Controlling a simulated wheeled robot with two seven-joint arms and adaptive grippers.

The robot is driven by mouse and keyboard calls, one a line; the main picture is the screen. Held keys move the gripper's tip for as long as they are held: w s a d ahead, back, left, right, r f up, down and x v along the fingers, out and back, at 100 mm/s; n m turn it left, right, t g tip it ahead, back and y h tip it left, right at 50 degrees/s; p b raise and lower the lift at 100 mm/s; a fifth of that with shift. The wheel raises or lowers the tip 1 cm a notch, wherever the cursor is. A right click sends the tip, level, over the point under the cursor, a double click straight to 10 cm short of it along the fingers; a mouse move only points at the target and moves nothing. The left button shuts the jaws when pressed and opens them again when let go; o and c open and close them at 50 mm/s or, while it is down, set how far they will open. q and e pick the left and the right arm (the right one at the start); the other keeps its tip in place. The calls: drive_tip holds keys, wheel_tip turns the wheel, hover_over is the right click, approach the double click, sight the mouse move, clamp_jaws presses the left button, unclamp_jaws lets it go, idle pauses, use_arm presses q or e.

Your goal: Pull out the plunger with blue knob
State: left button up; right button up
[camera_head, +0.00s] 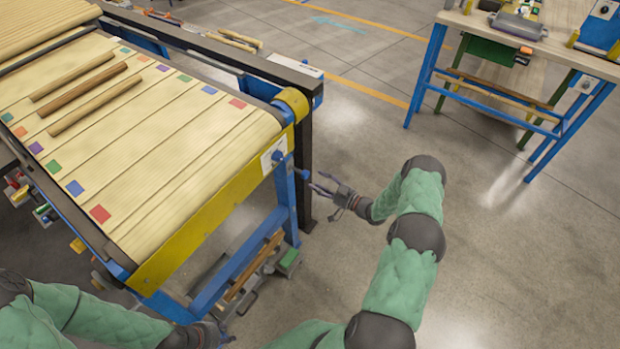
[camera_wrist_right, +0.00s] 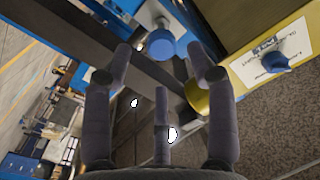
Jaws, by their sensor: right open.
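The plunger with the blue knob (camera_head: 304,173) sticks out of the blue leg at the near right corner of the conveyor. In the right wrist view its round blue knob (camera_wrist_right: 161,44) shows between and just beyond my fingertips. My right gripper (camera_head: 320,183) is open and empty, its fingers pointing at the knob from the right. In the wrist view my right gripper (camera_wrist_right: 160,62) has its fingers spread to either side of the knob; contact is not visible. My left gripper (camera_head: 226,338) is low at the bottom edge, mostly hidden by its wrist, so its fingers are unclear.
A second blue knob (camera_head: 279,156) sits on a white label plate beside the plunger; it also shows in the wrist view (camera_wrist_right: 276,62). The slatted conveyor (camera_head: 190,130) carries several wooden rods. A workbench (camera_head: 545,50) stands at back right. Floor right of my arm is clear.

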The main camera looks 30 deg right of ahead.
drive_tip(key=v, duration=0.5)
drive_tip(key=shift+s+d, duration=0.1)
drive_tip(key=shift+s, duration=0.25)
